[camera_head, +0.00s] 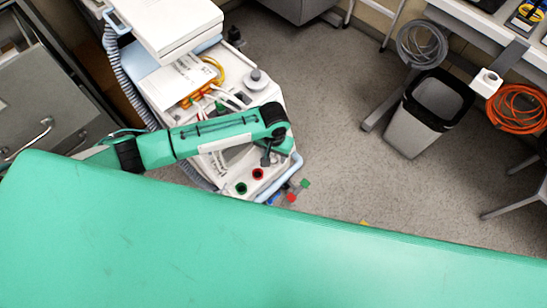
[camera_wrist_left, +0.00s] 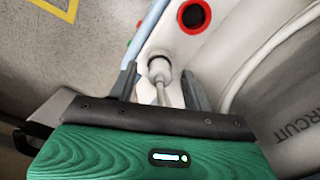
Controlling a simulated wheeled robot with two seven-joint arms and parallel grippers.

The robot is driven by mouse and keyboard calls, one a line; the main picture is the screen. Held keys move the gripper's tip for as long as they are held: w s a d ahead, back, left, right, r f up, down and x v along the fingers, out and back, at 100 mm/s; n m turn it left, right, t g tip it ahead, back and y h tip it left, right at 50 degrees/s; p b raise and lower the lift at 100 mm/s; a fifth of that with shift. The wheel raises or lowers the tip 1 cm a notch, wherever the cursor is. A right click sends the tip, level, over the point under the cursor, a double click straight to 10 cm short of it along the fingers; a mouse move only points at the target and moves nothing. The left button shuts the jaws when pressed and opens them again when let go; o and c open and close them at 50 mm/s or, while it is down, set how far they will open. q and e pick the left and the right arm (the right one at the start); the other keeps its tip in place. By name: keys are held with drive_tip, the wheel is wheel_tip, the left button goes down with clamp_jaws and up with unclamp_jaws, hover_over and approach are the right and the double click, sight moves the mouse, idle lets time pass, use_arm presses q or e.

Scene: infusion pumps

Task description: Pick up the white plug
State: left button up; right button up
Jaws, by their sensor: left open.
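The white plug (camera_wrist_left: 160,68) shows in the wrist view as a short white cylinder with a pale stem or cable running towards my gripper. It is at the white machine's panel, near a red-ringed port (camera_wrist_left: 193,15). My left gripper (camera_wrist_left: 161,79) is open, with one dark finger on each side of the plug. I see a gap between the plug and each finger. In the head view my left gripper (camera_head: 267,158) is over the front of the machine (camera_head: 222,181), by the red port (camera_head: 258,174). I cannot make out the plug there. My right gripper is not in view.
A green padded surface (camera_head: 250,250) fills the front of the head view. A green port (camera_head: 241,188) sits on the machine's front. Small red (camera_head: 291,198) and green (camera_head: 305,183) pieces are beside it. A grey bin (camera_head: 415,130) stands on open floor to the right.

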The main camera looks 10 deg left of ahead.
use_arm(q)
drive_tip(key=shift+f, duration=0.35)
clamp_jaws()
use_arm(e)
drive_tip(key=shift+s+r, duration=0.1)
use_arm(q)
drive_tip(key=shift+r, duration=0.15)
